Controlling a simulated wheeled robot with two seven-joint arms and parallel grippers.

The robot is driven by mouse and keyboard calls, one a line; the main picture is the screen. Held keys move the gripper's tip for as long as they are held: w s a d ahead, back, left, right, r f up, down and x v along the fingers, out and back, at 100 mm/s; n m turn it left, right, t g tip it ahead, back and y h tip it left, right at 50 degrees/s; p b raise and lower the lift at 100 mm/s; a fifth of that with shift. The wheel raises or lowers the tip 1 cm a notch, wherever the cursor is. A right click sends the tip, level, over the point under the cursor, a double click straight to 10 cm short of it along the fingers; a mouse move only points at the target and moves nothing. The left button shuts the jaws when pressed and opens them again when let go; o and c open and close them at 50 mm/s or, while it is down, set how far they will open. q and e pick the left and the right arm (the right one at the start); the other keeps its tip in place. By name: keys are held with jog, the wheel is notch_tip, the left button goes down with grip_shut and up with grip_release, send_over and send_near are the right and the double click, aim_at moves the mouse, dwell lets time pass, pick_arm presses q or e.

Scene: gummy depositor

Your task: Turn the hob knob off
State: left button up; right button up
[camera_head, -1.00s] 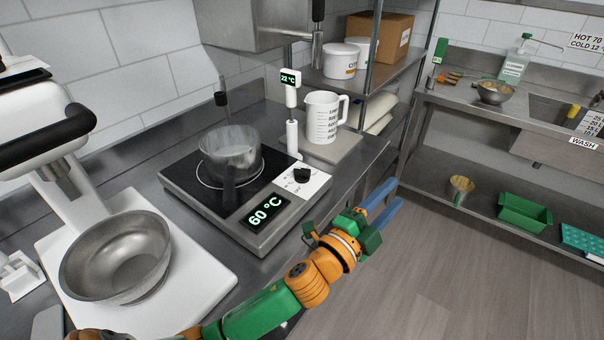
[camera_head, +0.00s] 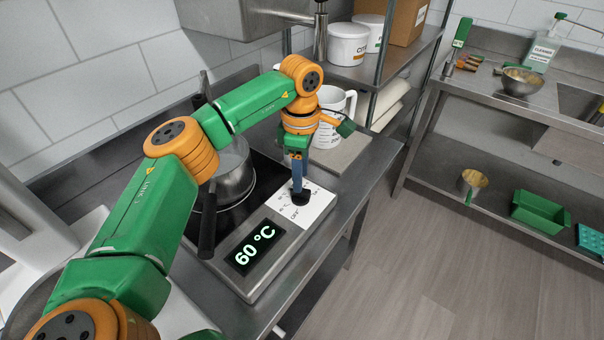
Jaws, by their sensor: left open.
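The hob (camera_head: 270,278) stands on the steel counter, and its display (camera_head: 256,246) reads 60 °C. Its black knob (camera_head: 301,197) sits on the white panel (camera_head: 313,209), where an OFF mark shows beside it. My left gripper (camera_head: 298,187) points down over the knob, its blue fingers at the knob's top. The fingers line up in this view, so the gap and any contact are hard to see; it is open. A steel pot (camera_head: 234,177) sits on the hob, partly hidden by my left arm. My right gripper is not in view.
A white measuring jug (camera_head: 327,140) stands behind the knob, partly hidden by my gripper. A shelf (camera_head: 350,77) with white tubs (camera_head: 348,45) is above it. The floor (camera_head: 430,270) to the right is clear.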

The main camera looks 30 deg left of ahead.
aim_at(301, 194)
pick_arm(q)
jog(key=shift+s+d+f+p, duration=0.15)
jog(key=shift+s+d+f, duration=0.05)
jog(key=shift+s+f, duration=0.25)
jog(key=shift+s+d+f+p, duration=0.15)
jog(key=shift+s+f, duration=0.2)
jog(key=shift+f, duration=0.15)
jog(key=shift+w+a+f, duration=0.3)
jog(key=shift+w+f, duration=0.1)
jog(key=shift+f, duration=0.35)
jog(key=shift+w+f, duration=0.1)
jog(key=shift+w, duration=0.1)
jog(key=shift+c, duration=0.9)
jog(key=shift+s+d, duration=0.1)
grip_shut()
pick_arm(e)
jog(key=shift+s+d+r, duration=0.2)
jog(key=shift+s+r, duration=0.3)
